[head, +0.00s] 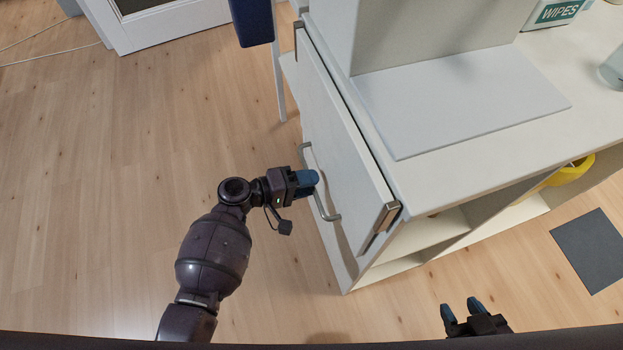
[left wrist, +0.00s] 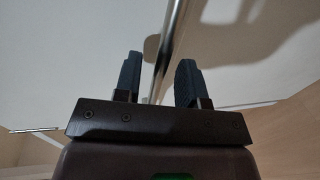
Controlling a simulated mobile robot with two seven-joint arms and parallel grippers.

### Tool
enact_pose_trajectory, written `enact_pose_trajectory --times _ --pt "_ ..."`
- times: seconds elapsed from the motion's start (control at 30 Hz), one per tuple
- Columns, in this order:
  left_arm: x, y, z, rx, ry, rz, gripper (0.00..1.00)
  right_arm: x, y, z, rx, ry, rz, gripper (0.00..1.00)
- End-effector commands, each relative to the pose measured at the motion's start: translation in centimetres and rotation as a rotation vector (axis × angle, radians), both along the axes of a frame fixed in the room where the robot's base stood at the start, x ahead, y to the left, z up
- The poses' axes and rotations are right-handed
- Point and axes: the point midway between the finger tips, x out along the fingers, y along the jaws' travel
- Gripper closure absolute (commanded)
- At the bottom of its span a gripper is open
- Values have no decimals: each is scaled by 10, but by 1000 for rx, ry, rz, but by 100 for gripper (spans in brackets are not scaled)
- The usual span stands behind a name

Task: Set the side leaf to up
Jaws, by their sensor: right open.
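The side leaf (head: 345,130) is a white panel hanging down along the left side of the white cabinet, with metal hinges at its top edge. A metal bar handle (head: 333,217) is on its outer face. My left gripper (head: 308,179) is at the handle and hides part of it. In the left wrist view, the gripper's two dark fingers (left wrist: 160,78) are apart. The handle bar (left wrist: 173,40) runs between them with gaps on both sides. My right gripper (head: 461,306) is open and empty near the bottom edge of the head view, away from the leaf.
The cabinet top (head: 420,180) bears a pale flat board (head: 460,105), a tall pale block and a wipes box (head: 555,12). A yellow item (head: 572,172) is in the open shelves below. A dark mat (head: 590,250) lies at the right.

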Motion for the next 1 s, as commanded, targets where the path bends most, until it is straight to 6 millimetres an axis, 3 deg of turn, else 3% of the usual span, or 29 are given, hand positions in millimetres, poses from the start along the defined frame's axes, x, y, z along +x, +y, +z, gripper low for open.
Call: enact_pose_trajectory --times 0.43,0.47,0.7,1.0 --pt "3 -11 -2 0 -1 -1 63 3 1 0 -2 -8 7 57" --pt "3 -11 -2 0 -1 -1 64 3 1 0 -2 -8 7 57" --pt "3 -10 -2 0 -1 -1 100 3 1 0 -3 -5 6 57" --pt "3 -9 -1 2 0 0 100 3 1 0 -2 -6 6 57"
